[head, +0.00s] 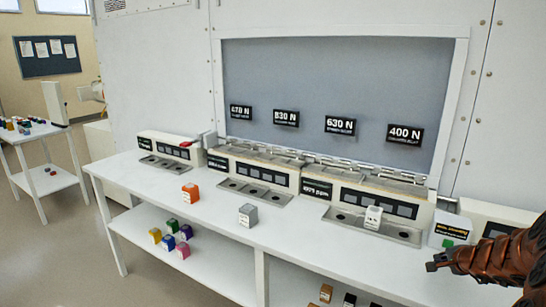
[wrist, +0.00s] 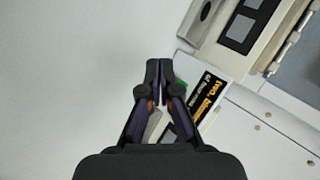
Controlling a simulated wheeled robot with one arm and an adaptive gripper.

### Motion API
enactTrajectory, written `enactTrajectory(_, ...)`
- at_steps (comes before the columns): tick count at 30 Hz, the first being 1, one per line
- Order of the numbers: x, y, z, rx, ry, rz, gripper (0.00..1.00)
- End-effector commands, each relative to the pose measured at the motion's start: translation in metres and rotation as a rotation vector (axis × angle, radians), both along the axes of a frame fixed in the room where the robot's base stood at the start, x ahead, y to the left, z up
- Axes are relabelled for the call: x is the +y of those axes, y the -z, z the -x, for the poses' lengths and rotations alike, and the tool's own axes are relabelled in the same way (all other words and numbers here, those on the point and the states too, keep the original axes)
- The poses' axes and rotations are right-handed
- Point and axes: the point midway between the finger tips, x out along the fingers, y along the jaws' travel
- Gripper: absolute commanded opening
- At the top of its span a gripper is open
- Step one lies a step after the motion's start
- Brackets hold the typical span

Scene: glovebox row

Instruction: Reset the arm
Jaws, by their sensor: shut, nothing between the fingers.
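My gripper (head: 434,265) is at the right of the head view, low over the right part of the white bench. In the wrist view its dark fingers (wrist: 160,68) meet at the tips, with nothing held between them. The arm comes in from the right edge of the head view. The bench top (wrist: 70,80) fills the left of the wrist view. A small box with a black and yellow label (wrist: 203,100) and a green part stands close beyond the fingers; it also shows in the head view (head: 440,238).
A row of instrument units (head: 383,205) lines the back of the bench (head: 205,225). An orange block (head: 190,192), a grey block (head: 248,214) and a white block (head: 373,217) stand there. Coloured blocks (head: 170,225) sit on the lower shelf. A side table (head: 45,182) stands at left.

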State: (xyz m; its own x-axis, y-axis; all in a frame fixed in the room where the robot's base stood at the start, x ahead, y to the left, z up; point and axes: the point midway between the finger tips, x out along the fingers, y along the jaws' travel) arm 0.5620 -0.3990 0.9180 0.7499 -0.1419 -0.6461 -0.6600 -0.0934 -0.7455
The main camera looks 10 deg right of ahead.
Motion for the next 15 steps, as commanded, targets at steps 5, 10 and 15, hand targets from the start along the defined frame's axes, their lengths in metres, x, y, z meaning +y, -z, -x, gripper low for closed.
enactTrajectory(5, 0.091, -0.037, -0.024, -0.015, -0.224, 0.019, 0.00)
enactTrajectory(10, 0.193, -0.066, -0.023, 0.000, -0.470, 0.034, 0.00)
enactTrajectory(15, 0.292, -0.083, 0.006, 0.057, -0.722, 0.048, 0.00)
